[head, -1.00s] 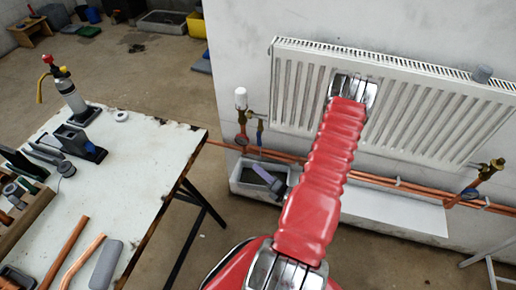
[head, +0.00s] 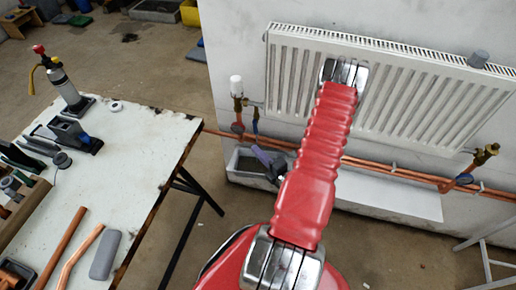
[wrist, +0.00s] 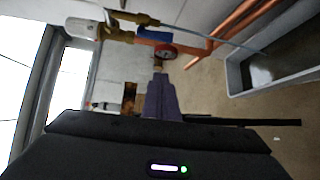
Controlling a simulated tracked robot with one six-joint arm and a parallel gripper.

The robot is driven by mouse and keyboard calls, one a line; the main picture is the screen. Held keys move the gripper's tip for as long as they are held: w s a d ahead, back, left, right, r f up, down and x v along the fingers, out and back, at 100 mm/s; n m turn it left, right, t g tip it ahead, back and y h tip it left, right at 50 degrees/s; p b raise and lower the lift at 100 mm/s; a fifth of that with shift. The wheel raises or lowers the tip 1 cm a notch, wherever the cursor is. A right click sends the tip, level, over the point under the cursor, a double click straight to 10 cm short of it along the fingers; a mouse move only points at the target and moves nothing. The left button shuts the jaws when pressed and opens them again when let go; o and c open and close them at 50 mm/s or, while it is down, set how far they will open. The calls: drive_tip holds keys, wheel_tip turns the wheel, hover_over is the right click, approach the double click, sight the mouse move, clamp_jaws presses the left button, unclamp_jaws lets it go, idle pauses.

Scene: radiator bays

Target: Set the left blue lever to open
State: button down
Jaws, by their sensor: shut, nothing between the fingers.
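The left blue lever (head: 255,121) hangs downward below the brass valve at the radiator's left end. In the wrist view, the lever (wrist: 158,36) lies along the brass fitting, above a round red part. My gripper (head: 256,151) is low in front of the wall, just below the lever and apart from it. In the wrist view, the dark purple fingers of my gripper (wrist: 159,76) are together and empty, with their tips near the red round part (wrist: 165,52). The lever's far end blends into a thin line there. A second blue lever (head: 467,181) is at the radiator's right end.
The white radiator (head: 390,90) hangs on the wall. Copper pipes (head: 390,170) run below it. A grey trough (head: 240,166) stands on the floor behind my gripper. A white-topped workbench (head: 135,145) with tools is on the left; a ladder-like stand (head: 485,245) is right.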

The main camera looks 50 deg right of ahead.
sight(255, 127)
drive_tip(key=r+x, duration=0.1)
drive_tip(key=x, duration=0.8)
drive_tip(key=d, duration=0.1)
drive_tip(key=s+d, duration=0.2)
drive_tip(key=shift+d+f, duration=0.25)
drive_tip(key=shift+d, duration=0.05)
drive_tip(key=shift+w+a, duration=0.1)
idle(0.4)
drive_tip(key=shift+r, duration=0.1)
